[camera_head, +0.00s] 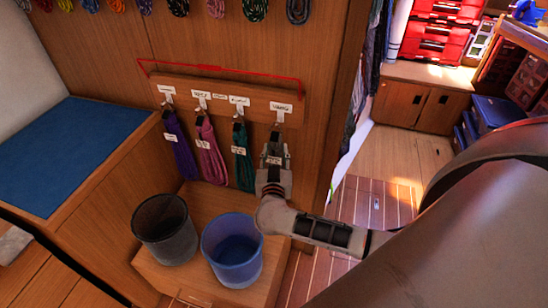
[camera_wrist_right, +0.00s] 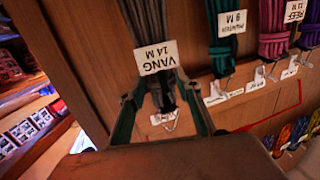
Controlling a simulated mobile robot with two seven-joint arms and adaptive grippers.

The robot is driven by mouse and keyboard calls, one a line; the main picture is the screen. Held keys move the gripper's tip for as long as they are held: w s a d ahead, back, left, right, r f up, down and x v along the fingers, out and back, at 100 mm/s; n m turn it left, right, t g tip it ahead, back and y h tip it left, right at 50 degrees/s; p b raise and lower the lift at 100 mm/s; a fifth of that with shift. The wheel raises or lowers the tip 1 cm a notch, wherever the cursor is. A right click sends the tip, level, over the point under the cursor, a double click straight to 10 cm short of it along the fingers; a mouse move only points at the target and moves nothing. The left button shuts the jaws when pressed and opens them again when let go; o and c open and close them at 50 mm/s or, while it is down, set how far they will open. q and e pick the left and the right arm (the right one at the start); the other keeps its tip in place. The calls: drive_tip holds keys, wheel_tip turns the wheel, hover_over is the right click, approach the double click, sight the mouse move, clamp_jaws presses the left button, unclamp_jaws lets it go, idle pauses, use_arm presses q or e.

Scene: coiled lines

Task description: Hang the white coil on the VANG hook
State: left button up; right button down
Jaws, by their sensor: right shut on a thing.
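The coil tagged "VANG 14 M" (camera_wrist_right: 148,25) looks grey, not clearly white, in the right wrist view. My right gripper (camera_wrist_right: 161,90) is shut on it near its looped end, just below the tag in that picture. The VANG hook (camera_wrist_right: 168,121) shows between the fingers, right at the coil's end; I cannot tell whether the loop is over it. In the head view, my right gripper (camera_head: 274,160) is at the coil, under the VANG label (camera_head: 281,108) at the right end of the hook board (camera_head: 250,96). My left gripper is not in view.
Purple (camera_head: 179,145), pink (camera_head: 210,152) and teal (camera_head: 242,158) coils hang on the hooks to the left. A dark bucket (camera_head: 164,228) and a blue bucket (camera_head: 232,250) stand below. A red line (camera_head: 220,71) runs along the board's top. More coils hang above.

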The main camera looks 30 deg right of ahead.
drive_tip(key=shift+w+d+f+b, duration=0.1)
drive_tip(key=shift+w+d+b, duration=0.5)
drive_tip(key=shift+d+b, duration=0.1)
drive_tip(key=shift+w+d+f+p, duration=0.35)
drive_tip(key=shift+d+f+p, duration=0.05)
drive_tip(key=shift+p, duration=0.2)
drive_tip(key=c, duration=1.4)
unclamp_jaws()
drive_tip(key=shift+o, duration=0.2)
drive_tip(key=shift+f, duration=0.1)
drive_tip(key=shift+s+f, duration=0.1)
